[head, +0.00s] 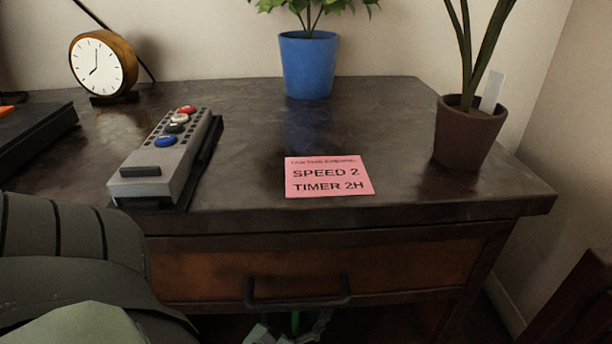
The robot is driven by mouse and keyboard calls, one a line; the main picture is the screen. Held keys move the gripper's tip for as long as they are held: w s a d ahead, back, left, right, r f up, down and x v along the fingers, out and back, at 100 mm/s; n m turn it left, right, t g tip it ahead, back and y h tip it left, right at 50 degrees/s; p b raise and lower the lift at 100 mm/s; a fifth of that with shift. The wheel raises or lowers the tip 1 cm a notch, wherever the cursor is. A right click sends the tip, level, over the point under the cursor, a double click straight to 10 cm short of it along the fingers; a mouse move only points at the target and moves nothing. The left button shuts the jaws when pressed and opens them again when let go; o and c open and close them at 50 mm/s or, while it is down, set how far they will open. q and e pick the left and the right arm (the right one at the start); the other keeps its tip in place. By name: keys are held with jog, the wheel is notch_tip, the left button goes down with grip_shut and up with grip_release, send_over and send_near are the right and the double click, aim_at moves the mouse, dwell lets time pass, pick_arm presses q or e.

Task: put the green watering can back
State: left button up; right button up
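I cannot make out a whole green watering can. A small bright green strip (295,322) shows at the bottom edge, below the drawer handle; too little shows to tell whether it belongs to the can. Grey-green gripper parts, which look like my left gripper (290,335), show around this strip and are mostly cut off by the frame. I cannot tell whether they are open or hold anything. My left arm fills the lower left corner. My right gripper is out of view.
A dark desk (250,130) carries a blue pot (308,65) and a brown pot (468,133), both with plants, a clock (97,70), a grey button box (165,160) and a pink note (328,177). A drawer handle (298,300) sticks out in front. The desktop's middle is clear.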

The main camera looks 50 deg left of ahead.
pick_arm(q)
jog(key=shift+r, duration=0.1)
jog(key=o, duration=1.2)
jog(key=shift+s+f, duration=0.1)
jog(key=shift+f, duration=0.1)
jog(key=o, duration=0.4)
jog(key=shift+c, duration=0.2)
jog(key=shift+r, duration=0.1)
